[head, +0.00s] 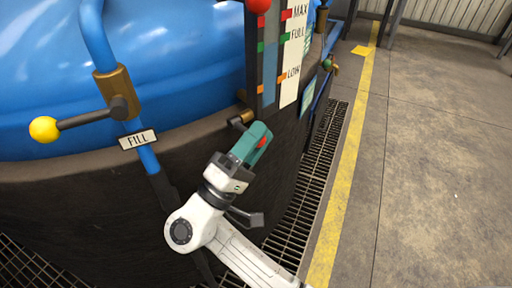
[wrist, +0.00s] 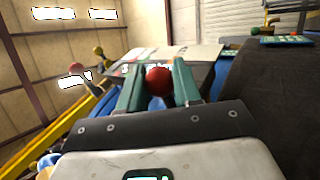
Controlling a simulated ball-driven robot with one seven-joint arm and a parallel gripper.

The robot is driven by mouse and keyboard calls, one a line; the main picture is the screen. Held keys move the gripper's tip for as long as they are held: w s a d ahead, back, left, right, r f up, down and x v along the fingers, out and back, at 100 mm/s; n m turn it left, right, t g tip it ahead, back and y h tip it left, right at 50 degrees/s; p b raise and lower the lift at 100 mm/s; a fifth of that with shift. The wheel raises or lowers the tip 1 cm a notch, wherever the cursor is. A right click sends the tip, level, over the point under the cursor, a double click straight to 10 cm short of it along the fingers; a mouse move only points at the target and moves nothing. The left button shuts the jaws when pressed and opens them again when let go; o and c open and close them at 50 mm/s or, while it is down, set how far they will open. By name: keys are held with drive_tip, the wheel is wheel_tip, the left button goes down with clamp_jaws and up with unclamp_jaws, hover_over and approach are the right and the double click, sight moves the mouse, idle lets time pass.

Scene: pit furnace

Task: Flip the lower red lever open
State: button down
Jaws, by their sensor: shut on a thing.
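The lower red lever ends in a red ball knob (wrist: 158,82), which sits between the two green fingers of my gripper (wrist: 157,70) in the wrist view. In the head view the green fingers of my gripper (head: 260,138) are shut on this knob, with a little red (head: 262,143) showing between them. The lever's dark arm and brass fitting (head: 241,119) show just left of the fingers, at the foot of the level gauge. The rest of the lever is hidden by my gripper.
A gauge plate (head: 293,55) marked MAX, FULL and LOW stands above my gripper, with another red knob (head: 258,5) at its top. A yellow-knobbed lever (head: 44,129) and FILL label (head: 138,139) are left on the blue tank (head: 190,50). Floor at right is clear.

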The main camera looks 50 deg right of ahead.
drive_tip(key=shift+f+m+g+b, duration=0.25)
drive_tip(key=shift+m+g+b, duration=0.15)
drive_tip(key=shift+m, duration=0.2)
drive_tip(key=c, duration=1.1)
unclamp_jaws()
drive_tip(key=s+v, duration=0.1)
drive_tip(key=v, duration=0.9)
drive_tip(key=shift+w+a+f, duration=0.2)
drive_tip(key=shift+w+a, duration=0.2)
drive_tip(key=shift+w, duration=0.1)
